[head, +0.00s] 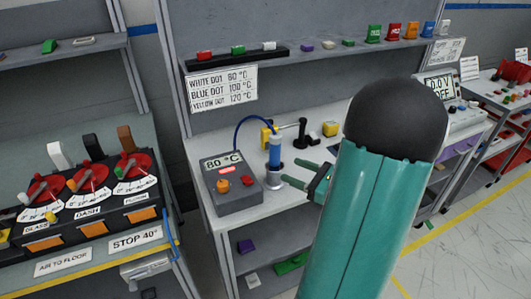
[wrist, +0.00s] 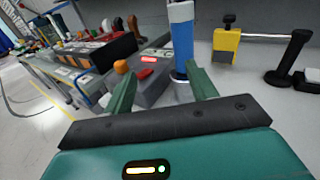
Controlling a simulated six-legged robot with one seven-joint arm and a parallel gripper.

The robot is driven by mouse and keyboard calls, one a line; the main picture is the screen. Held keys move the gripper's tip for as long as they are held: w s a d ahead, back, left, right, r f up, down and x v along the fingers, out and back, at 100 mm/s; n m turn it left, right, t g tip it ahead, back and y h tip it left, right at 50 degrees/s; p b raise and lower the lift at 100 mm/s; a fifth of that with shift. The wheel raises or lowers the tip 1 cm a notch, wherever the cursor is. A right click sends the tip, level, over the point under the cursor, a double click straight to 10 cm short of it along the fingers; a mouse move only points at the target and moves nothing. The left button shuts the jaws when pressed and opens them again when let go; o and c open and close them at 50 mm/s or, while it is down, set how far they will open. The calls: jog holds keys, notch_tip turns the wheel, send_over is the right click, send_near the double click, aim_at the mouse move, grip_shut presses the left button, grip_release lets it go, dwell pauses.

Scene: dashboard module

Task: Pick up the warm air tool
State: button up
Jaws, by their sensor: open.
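In the wrist view the blue tool (wrist: 181,38) stands just beyond and between the open fingers (wrist: 161,88). Nothing is held. I cannot tell whether a finger touches the holder.
A shelf (head: 290,55) holds colored parts above. A dial panel (head: 88,190) stands on the left bench. Bare bench lies behind the control box.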

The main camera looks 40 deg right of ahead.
jog(key=shift+m+t+h, duration=0.4)
jog(key=shift+m+h, duration=0.4)
jog(key=shift+m, duration=0.1)
jog(key=w, duration=0.2)
jog(key=w+d, duration=0.1)
jog(key=w, duration=0.4)
jog(key=shift+w+d+f, duration=0.15)
jog(key=shift+w+f, duration=0.05)
jog(key=shift+f, duration=0.1)
jog(key=w, duration=0.5)
jog(key=shift+a, duration=0.25)
jog(key=c, duration=1.1)
jog(key=shift+o, duration=0.2)
notch_tip(320, 180, up, 19)
send_over(278, 156)
jog(key=w, duration=0.4)
jog(key=shift+s+f, duration=0.2)
jog(key=shift+f, duration=0.1)
